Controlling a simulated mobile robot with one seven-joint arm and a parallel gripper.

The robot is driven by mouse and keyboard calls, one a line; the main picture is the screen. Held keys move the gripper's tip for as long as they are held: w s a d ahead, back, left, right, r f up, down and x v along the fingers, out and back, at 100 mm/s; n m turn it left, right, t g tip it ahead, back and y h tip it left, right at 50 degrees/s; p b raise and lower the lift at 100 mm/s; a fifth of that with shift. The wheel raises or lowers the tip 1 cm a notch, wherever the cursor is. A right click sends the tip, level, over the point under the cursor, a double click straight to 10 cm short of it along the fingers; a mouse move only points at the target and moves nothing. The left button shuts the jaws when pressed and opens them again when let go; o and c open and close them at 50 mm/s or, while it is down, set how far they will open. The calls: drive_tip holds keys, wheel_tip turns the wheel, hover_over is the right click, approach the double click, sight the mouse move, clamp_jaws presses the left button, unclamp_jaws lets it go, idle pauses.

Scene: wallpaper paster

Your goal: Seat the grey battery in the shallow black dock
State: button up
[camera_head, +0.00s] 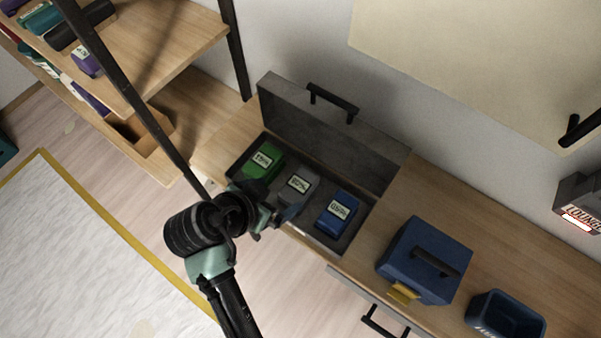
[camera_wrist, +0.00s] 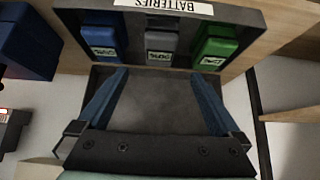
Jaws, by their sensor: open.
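The grey battery (camera_head: 299,187) sits in the open grey case (camera_head: 335,140), between a green battery (camera_head: 262,161) and a blue battery (camera_head: 338,210). In the wrist view the grey battery (camera_wrist: 160,46) is the middle one, with a pale label on it. My gripper (camera_head: 277,208) is at the front of the case, close to the grey battery. Its two blue fingers (camera_wrist: 161,75) are spread wide, with nothing between them. The fingertips appear short of the battery in the wrist view. I cannot make out a shallow black dock in either view.
A blue box (camera_head: 425,262) with a black handle and a dark blue bin (camera_head: 505,318) stand right of the case on the wooden counter (camera_head: 480,235). A dark unit marked LOUNGE (camera_head: 579,203) is at the far right. A wooden shelf (camera_head: 165,50) stands at the left.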

sight(298, 185)
drive_tip(key=x, duration=0.7)
drive_tip(key=shift+d+f, duration=0.2)
drive_tip(key=shift+f, duration=0.05)
drive_tip(key=shift+x, duration=2.65)
drive_tip(key=shift+w+r, duration=0.2)
clamp_jaws()
